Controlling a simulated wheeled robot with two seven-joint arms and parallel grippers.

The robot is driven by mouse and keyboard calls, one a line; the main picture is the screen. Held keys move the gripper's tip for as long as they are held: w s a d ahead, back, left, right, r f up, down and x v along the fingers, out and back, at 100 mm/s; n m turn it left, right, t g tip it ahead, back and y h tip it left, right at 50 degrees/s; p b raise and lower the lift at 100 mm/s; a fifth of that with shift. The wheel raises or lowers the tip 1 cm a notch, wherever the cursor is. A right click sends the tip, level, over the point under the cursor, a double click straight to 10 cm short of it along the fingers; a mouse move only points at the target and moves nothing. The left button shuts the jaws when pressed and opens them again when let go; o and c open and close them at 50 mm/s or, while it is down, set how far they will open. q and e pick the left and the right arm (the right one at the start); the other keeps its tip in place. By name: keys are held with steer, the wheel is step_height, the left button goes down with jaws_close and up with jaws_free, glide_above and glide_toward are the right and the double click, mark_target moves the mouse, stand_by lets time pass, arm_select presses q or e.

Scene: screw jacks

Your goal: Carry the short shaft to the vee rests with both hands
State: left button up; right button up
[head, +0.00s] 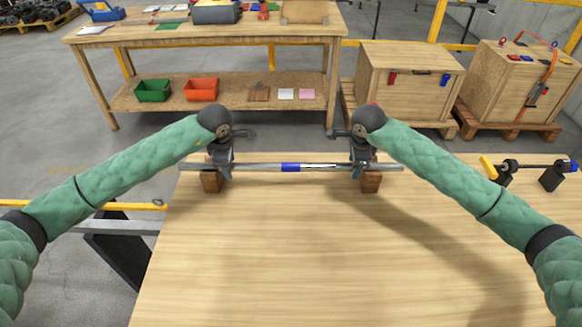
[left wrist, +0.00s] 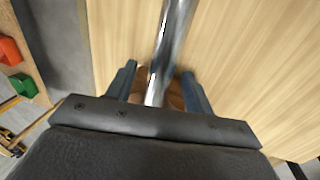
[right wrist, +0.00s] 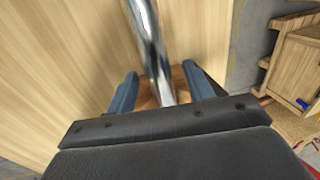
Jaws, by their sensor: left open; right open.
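The short shaft (head: 268,166), a shiny metal bar with a blue band near its middle, lies level across two brown wooden blocks, the left block (head: 211,182) and the right block (head: 371,183). My left gripper (head: 223,168) is at the shaft's left part; in the left wrist view its open fingers (left wrist: 160,70) stand either side of the shaft (left wrist: 172,35). My right gripper (head: 362,165) is at the right part; its open fingers (right wrist: 159,70) straddle the shaft (right wrist: 148,35) too. Two black blocks (head: 551,179), possibly the vee rests, stand at the table's right.
A yellow piece (head: 488,167) and a blue-ended bar (head: 535,166) are at the black blocks. The wooden table (head: 280,260) is clear in front of the shaft. Beyond it stand a workbench (head: 210,38) and wooden crates (head: 405,85).

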arm_select(q)
jaws_close()
arm_select(e)
jaws_close()
arm_select(q)
steer(key=shift+r, duration=0.1)
stand_by(0.9)
steer(key=shift+w+r, duration=0.1)
steer(key=shift+r, duration=0.1)
arm_select(e)
steer(key=shift+w+r, duration=0.1)
steer(key=shift+r, duration=0.2)
